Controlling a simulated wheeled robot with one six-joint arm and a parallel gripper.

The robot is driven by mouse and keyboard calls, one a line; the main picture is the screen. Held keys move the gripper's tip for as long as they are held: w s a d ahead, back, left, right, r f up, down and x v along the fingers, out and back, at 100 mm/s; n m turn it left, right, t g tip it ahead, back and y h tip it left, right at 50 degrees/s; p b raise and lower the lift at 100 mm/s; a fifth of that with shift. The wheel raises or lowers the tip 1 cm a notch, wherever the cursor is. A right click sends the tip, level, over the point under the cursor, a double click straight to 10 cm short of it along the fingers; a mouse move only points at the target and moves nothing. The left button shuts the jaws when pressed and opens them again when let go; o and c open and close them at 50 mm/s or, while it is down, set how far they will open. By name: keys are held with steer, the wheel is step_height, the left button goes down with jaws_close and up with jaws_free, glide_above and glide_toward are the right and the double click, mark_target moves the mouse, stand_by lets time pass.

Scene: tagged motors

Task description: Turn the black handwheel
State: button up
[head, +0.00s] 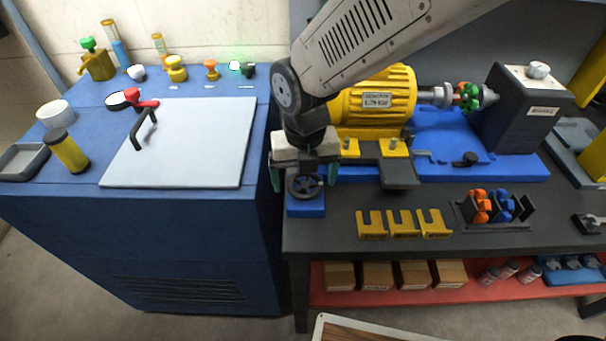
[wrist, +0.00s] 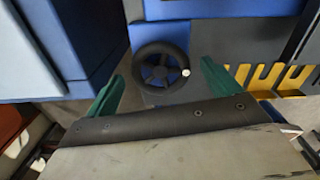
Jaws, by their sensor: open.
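The black handwheel (head: 304,187) is a small spoked wheel on a blue block (head: 305,208) at the left end of the dark bench. In the wrist view the handwheel (wrist: 160,64) shows nearly face-on, with a pale knob at the right of its rim. My gripper (head: 304,189) is open, its green fingers apart on the left and right of the wheel. In the wrist view my gripper's green fingertips (wrist: 163,72) stand clear of the rim on both sides. The fingers look empty; their distance above the wheel is hard to judge.
A yellow motor (head: 375,95) stands on a blue base behind the wheel. A blue cabinet (head: 240,230) with a pale lid is close on the left. Yellow slotted shims (head: 403,224) lie to the right on the bench (head: 340,228). A dark grey box (head: 520,110) stands farther right.

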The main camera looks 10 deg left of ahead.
steer(key=c, duration=1)
steer(key=shift+o, duration=0.2)
steer(key=shift+m, duration=0.3)
